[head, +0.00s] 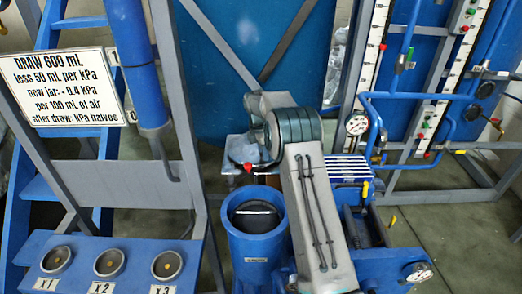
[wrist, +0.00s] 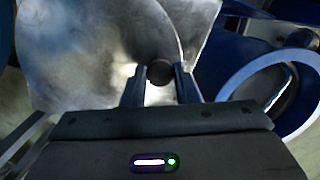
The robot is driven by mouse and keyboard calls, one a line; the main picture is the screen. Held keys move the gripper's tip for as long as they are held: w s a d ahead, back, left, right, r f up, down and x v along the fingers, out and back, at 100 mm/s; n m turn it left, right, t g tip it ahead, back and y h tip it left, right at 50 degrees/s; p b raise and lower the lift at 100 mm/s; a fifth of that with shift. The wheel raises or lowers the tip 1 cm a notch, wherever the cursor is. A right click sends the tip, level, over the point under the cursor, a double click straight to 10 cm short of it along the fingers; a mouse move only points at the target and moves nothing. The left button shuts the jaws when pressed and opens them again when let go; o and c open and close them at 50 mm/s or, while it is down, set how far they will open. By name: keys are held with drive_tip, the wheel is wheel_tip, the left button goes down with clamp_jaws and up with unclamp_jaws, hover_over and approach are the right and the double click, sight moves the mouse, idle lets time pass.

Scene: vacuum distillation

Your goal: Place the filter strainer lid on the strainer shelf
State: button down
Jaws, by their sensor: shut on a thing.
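In the wrist view my gripper (wrist: 160,78) is shut on the small dark round knob of the filter strainer lid (wrist: 110,50). The lid is a shiny grey metal disc with a curved edge. A flat metal surface, apparently the strainer shelf (wrist: 203,18), shows past that edge. The lid is over this surface; I cannot tell whether they touch.
A blue panel with cups (head: 109,263) marked x1, x2 and x3 is at the lower left, under a white sign (head: 68,88). A blue tank (head: 270,60) stands behind. Blue pipes and a gauge (head: 357,124) are at right, near my arm. Some grey floor shows at right.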

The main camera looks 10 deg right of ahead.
drive_tip(key=shift+f, duration=0.15)
drive_tip(key=c, duration=1.1)
unclamp_jaws()
drive_tip(key=shift+f, duration=0.1)
drive_tip(key=shift+c, duration=0.2)
